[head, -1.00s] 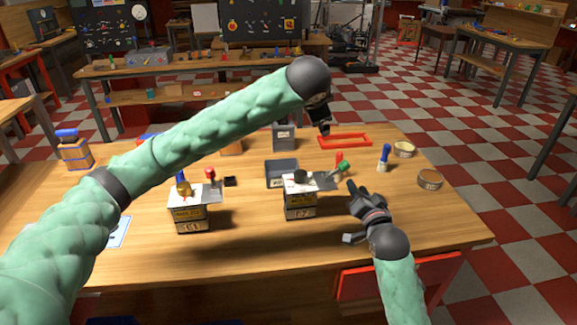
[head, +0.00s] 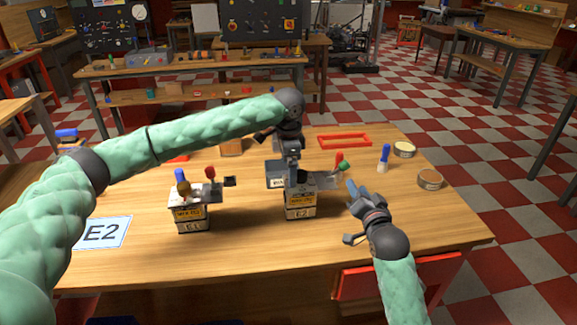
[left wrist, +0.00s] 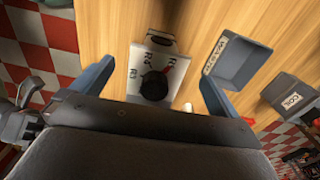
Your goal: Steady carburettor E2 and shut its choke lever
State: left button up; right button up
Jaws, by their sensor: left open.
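Carburettor E2 (head: 301,212) is a white block with a yellow label, upright at the middle of the table. My right gripper (head: 350,214) is open and empty, just right of E2.
A similar block E1 (head: 192,221) stands to the left, near an E2 card (head: 103,233). A grey waste bin (left wrist: 232,62) is close behind E2. A red frame (head: 345,140), a blue-capped bottle (head: 384,160) and round tins (head: 430,180) stand behind and right. The front of the table is clear.

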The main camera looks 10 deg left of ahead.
aim_at(309, 195)
pick_arm(q)
jog(key=shift+f, duration=3.9)
jog(key=shift+c, duration=0.4)
jog(key=c, duration=1)
jog(key=shift+o, duration=0.2)
jog(key=shift+w, duration=0.1)
